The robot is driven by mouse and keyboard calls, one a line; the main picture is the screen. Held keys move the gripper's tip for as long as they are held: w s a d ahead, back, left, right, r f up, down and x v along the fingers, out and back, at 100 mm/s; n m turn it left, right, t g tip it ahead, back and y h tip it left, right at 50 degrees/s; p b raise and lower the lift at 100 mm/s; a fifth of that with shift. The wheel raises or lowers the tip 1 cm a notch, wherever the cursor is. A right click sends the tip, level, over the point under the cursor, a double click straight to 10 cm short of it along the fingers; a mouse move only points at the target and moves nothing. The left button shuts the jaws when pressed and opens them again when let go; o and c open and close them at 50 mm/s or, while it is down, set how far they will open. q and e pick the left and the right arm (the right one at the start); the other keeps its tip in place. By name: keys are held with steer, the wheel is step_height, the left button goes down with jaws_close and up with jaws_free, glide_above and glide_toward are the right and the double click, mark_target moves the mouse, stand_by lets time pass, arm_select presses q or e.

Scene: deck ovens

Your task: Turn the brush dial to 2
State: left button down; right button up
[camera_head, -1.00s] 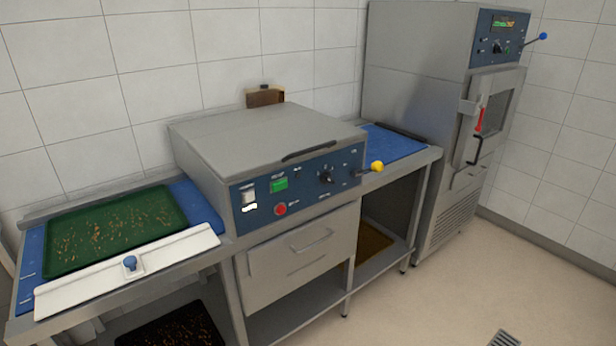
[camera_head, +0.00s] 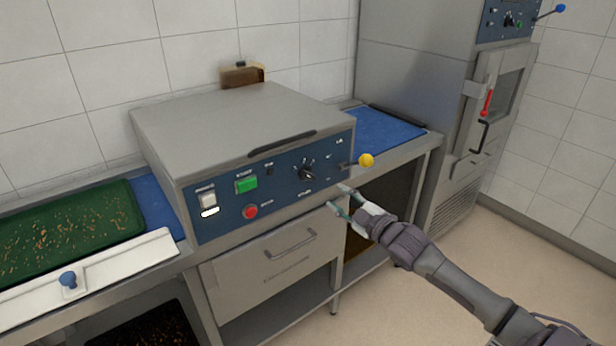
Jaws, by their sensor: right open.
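The brush dial appears to be the black knob (camera_head: 306,173) on the blue front panel (camera_head: 268,184) of the steel machine (camera_head: 243,122). Its small markings are too blurred to read. My right gripper (camera_head: 337,197) is open and empty, just below and to the right of the dial, in front of the panel's lower edge. It is apart from the dial. A lever with a yellow ball (camera_head: 366,160) sticks out to the right of the dial, above my gripper. My left gripper is out of view.
A green button (camera_head: 246,185), a red button (camera_head: 250,212) and a white switch (camera_head: 207,198) sit left of the dial. A drawer (camera_head: 275,262) is below. A green tray (camera_head: 68,228) lies at the left, an oven cabinet (camera_head: 430,90) stands at the right. The floor at right is open.

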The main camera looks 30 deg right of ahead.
mark_target(311, 177)
steer(key=w, duration=1.2)
steer(key=shift+a+f+p, duration=0.1)
steer(key=shift+a+p, duration=0.25)
steer(key=shift+p, duration=0.05)
steer(key=shift+c, duration=0.2)
jaws_close()
